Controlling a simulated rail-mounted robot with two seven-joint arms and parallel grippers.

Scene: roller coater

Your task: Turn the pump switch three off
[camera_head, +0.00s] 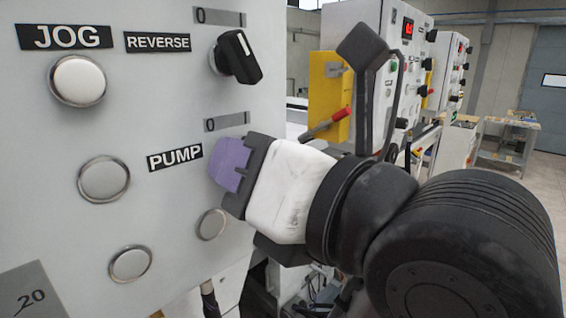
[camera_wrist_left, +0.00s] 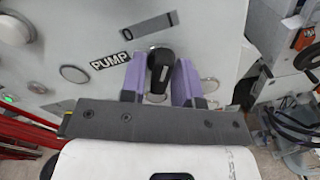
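The pump switch (camera_wrist_left: 160,64) is a black rotary knob with a small pale mark, on the pale panel just right of the PUMP label (camera_wrist_left: 110,60). In the wrist view its handle runs roughly up and down, below a grey plate marked 0 (camera_wrist_left: 150,27). My left gripper (camera_head: 230,165) is at the panel, its purple fingers hiding the switch in the head view. In the wrist view the fingers (camera_wrist_left: 159,82) stand on either side of the knob, with slight gaps beside its handle; contact is unclear. My right gripper is not in view.
Above is the REVERSE label (camera_head: 158,42) with another black rotary switch (camera_head: 238,57). Round buttons (camera_head: 104,179) sit left of and below PUMP. A yellow box with a red lever (camera_head: 328,125) is on a machine behind my left arm.

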